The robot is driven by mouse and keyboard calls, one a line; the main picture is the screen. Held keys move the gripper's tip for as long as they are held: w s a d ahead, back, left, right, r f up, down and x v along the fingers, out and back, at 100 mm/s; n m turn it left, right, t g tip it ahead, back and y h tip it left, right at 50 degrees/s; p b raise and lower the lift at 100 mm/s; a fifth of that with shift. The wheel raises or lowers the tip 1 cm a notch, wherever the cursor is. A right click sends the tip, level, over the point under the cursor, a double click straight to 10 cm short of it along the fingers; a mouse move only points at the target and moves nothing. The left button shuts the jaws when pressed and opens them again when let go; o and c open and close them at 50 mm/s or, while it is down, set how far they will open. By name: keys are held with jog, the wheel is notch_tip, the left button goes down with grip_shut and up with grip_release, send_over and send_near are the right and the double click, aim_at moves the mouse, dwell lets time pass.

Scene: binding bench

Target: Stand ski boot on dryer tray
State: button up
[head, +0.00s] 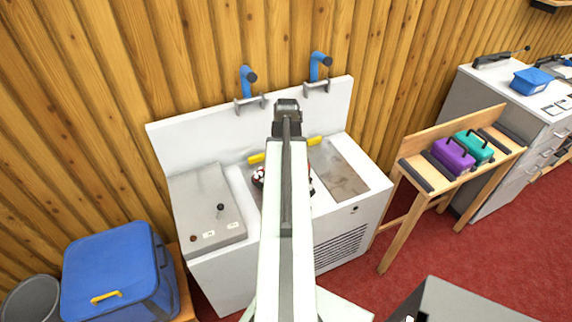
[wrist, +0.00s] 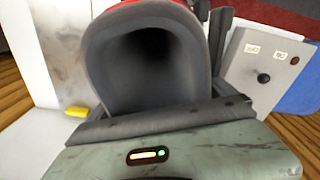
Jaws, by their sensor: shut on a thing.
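The ski boot (head: 259,178) shows in the head view as small red, white and black patches either side of my arm, over the middle of the white bench unit. In the wrist view its dark grey open cuff (wrist: 150,55) faces the camera, with a red edge at the top. My gripper (wrist: 160,112) is shut on the boot at the cuff; the head view hides the grip behind my arm. A worn grey metal surface (head: 343,175), possibly the dryer tray, lies right of the boot. The boot's sole is hidden, so I cannot tell whether it touches anything.
A grey control panel (head: 205,205) with a black knob is left of the boot. A yellow bar (head: 256,157) runs behind it. Blue curved fittings (head: 247,82) stand on the backboard. A blue box (head: 115,275) is left; a wooden rack (head: 412,172) with purple and teal cases is right.

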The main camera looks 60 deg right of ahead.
jog(key=o, duration=1.7)
jog(key=shift+o, duration=0.2)
notch_tip(320, 180, up, 12)
jog(key=p, duration=1.2)
jog(key=shift+s, duration=0.25)
jog(key=shift+a+r, duration=0.1)
jog(key=shift+a, duration=0.05)
